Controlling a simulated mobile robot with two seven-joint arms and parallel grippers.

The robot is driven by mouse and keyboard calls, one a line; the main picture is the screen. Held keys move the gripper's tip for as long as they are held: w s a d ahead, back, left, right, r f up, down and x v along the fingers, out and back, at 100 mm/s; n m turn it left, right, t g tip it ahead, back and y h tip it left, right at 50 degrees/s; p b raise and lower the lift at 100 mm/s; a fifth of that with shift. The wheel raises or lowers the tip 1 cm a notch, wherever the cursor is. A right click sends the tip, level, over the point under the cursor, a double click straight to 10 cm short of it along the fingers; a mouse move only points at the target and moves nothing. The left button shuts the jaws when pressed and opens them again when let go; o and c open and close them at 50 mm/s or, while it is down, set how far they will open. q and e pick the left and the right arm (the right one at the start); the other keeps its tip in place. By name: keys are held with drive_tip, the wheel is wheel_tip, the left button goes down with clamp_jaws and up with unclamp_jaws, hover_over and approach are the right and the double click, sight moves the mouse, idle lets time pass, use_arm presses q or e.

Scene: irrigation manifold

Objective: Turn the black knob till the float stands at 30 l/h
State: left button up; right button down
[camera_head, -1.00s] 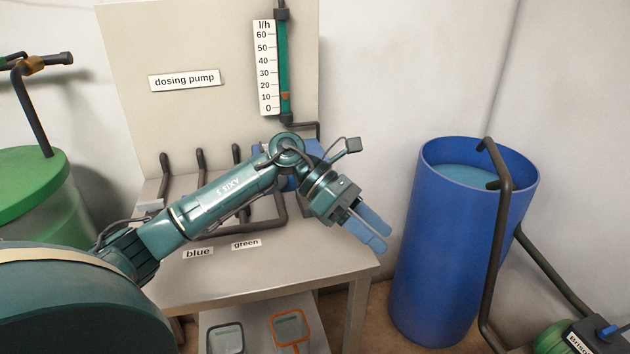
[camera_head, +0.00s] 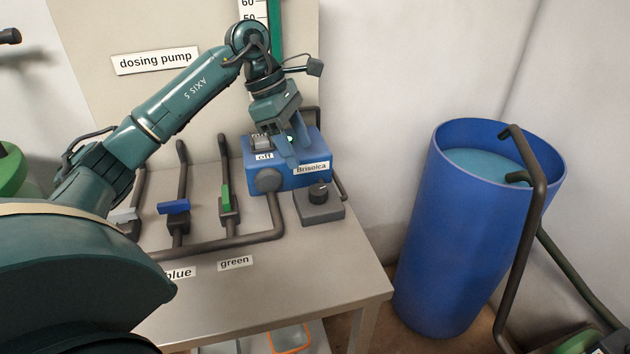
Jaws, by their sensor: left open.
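The black knob (camera_head: 319,190) sits on top of a small grey box on the bench, right of the blue pump box (camera_head: 290,176) labelled "Brisolca". The flow scale (camera_head: 253,10) and its green tube (camera_head: 276,32) stand on the back panel. Only the top of the scale shows, around 60 and 50. The float is hidden behind my left arm. My left gripper (camera_head: 292,152) is open, fingers pointing down over the pump box, behind and left of the knob and apart from it. My right gripper is out of view.
Valves with a blue handle (camera_head: 174,207), a green handle (camera_head: 226,198) and a grey handle (camera_head: 124,214) stand left of the pump on dark pipes. A blue barrel (camera_head: 460,240) stands right of the bench. The bench front (camera_head: 290,285) is clear.

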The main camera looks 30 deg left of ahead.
sight(317, 189)
use_arm(q)
drive_tip(key=x, duration=0.9)
drive_tip(key=shift+d+f+p, duration=0.1)
drive_tip(key=shift+f+p, duration=0.25)
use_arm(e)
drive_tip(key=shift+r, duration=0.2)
use_arm(q)
drive_tip(key=shift+c, duration=0.2)
drive_tip(key=c, duration=1)
drive_tip(key=shift+o, duration=0.2)
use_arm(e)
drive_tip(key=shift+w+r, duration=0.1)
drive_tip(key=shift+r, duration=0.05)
